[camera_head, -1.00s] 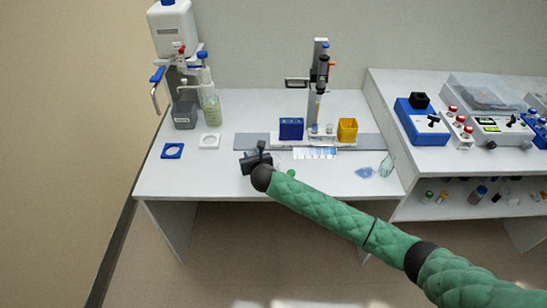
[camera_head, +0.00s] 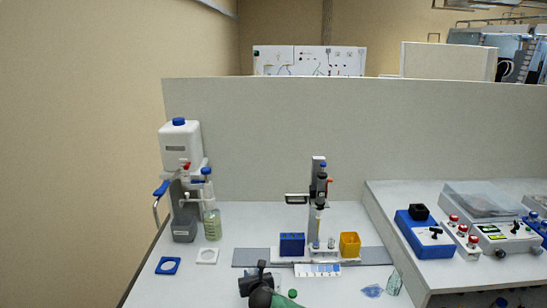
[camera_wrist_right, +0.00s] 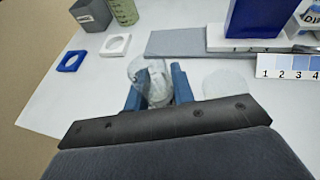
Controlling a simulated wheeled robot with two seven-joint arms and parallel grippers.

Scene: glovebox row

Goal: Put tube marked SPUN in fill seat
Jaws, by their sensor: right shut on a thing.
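My right gripper (camera_head: 258,277) is low in the head view, over the front of the white bench. In the right wrist view, its blue fingers (camera_wrist_right: 158,92) are shut on a clear, glassy vessel (camera_wrist_right: 154,76). I can read no SPUN mark on it, so I cannot tell if it is that tube. No seat is labelled as the fill seat; a blue square ring (camera_head: 168,266) and a white square ring (camera_head: 207,256) lie at the left. A white block with small items (camera_head: 318,249) stands under the upright dispenser (camera_head: 318,200). My left gripper is out of view.
A white carboy (camera_head: 181,147) and a green-tinted bottle (camera_head: 212,224) stand at the back left. A blue box (camera_head: 292,244) and a yellow box (camera_head: 350,244) flank the dispenser. A numbered card (camera_head: 317,270) lies in front. A clear disc (camera_wrist_right: 222,82) lies right of my fingers.

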